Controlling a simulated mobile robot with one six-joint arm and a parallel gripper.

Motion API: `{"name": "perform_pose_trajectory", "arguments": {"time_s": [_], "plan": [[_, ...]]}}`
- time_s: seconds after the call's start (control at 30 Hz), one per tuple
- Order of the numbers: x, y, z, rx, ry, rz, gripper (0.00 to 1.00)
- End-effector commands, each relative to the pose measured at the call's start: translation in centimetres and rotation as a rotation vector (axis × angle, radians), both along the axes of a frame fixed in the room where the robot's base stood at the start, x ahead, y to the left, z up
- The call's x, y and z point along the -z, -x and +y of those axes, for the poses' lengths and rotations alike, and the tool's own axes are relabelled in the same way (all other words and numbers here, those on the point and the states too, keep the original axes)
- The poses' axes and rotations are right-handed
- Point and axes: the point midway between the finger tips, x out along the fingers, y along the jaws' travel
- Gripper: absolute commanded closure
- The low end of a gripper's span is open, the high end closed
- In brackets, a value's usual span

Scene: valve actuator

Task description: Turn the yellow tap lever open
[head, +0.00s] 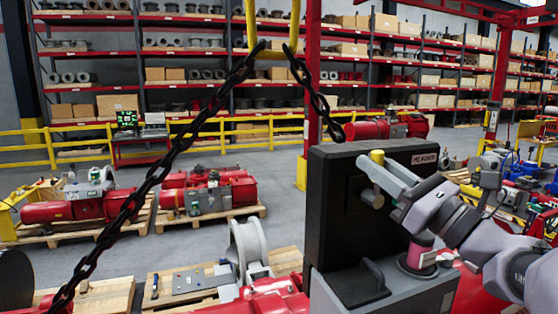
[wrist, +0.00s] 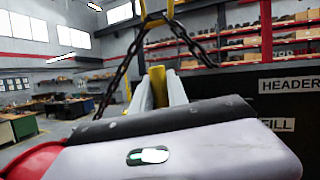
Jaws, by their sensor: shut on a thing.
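The yellow tap lever shows as a small yellow end (head: 377,157) in front of a dark upright panel (head: 335,200) in the head view. In the wrist view its yellow top (wrist: 157,78) stands between the two pale fingers. My gripper (head: 378,168) reaches in from the right and is shut on the lever; it also shows in the wrist view (wrist: 162,90). The fingers hide most of the lever, so I cannot tell its full angle. A round stub (head: 372,198) sticks out of the panel just below the fingers.
Labels reading HEADER (wrist: 290,86) and FILL (wrist: 281,125) are on the panel. A red and pink cylinder (head: 421,248) stands on the grey base below my arm. Black chains (head: 150,185) hang at left from a yellow hook frame. Red machines (head: 210,190) sit on pallets behind.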

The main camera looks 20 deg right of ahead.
Motion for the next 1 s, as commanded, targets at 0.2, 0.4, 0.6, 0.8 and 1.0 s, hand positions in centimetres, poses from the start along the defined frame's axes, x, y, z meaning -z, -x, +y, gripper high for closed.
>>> {"name": "perform_pose_trajectory", "arguments": {"time_s": [0.2, 0.4, 0.6, 0.8, 1.0], "plan": [[0.1, 0.0, -0.1, 0.000, -0.016, 0.002, 1.00], [0.1, 0.0, -0.1, 0.000, -0.016, 0.002, 1.00], [0.1, 0.0, -0.1, -0.001, -0.015, 0.002, 0.72], [0.0, 0.0, -0.1, -0.001, -0.015, 0.002, 0.72], [0.8, 1.4, -0.7, 0.004, -0.013, 0.000, 0.72]]}}
